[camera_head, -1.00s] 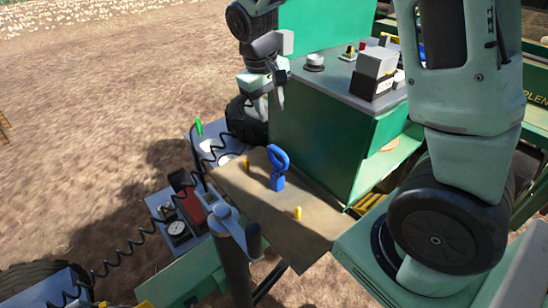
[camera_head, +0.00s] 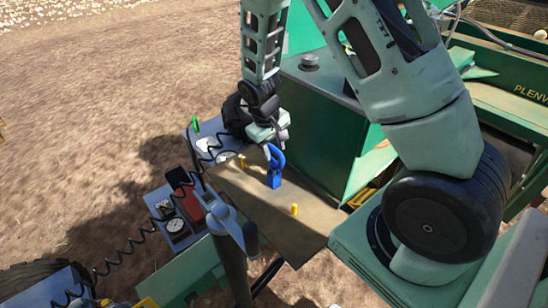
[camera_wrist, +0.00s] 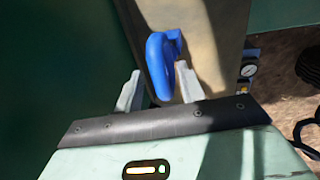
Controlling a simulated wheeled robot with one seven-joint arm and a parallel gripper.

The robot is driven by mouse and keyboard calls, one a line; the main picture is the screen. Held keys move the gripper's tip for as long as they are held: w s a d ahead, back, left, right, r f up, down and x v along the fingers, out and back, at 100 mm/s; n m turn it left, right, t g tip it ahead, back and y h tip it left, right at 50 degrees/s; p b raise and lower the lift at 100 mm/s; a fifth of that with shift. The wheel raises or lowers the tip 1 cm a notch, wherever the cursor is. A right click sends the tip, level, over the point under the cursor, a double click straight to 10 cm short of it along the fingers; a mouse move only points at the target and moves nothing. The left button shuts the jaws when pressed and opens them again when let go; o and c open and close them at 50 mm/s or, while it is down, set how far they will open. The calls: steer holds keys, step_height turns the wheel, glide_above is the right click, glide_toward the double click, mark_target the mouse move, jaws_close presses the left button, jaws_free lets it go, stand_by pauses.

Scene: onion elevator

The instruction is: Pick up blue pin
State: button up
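The blue pin (camera_head: 275,168) stands on a brown plate (camera_head: 255,205), its looped handle upright. My gripper (camera_head: 268,142) is just above and behind it in the head view, close to the top of the loop. In the wrist view the blue pin (camera_wrist: 162,62) shows between the two pale fingers of my gripper (camera_wrist: 158,90), which are apart with the loop in or just beyond the gap. Whether a finger touches the loop cannot be told.
Two yellow pegs (camera_head: 294,209) stand on the plate. A green housing (camera_head: 318,125) rises right behind it. A grey post with a handle (camera_head: 228,225) stands in front. A gauge box (camera_head: 175,222) with coiled black cables lies left.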

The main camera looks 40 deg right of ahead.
steer(key=shift+d+f, duration=0.1)
steer(key=shift+f, duration=0.4)
jaws_close()
steer(key=shift+r, duration=0.1)
step_height(320, 180, up, 10)
steer(key=shift+f+b, duration=0.1)
steer(key=shift+b, duration=0.5)
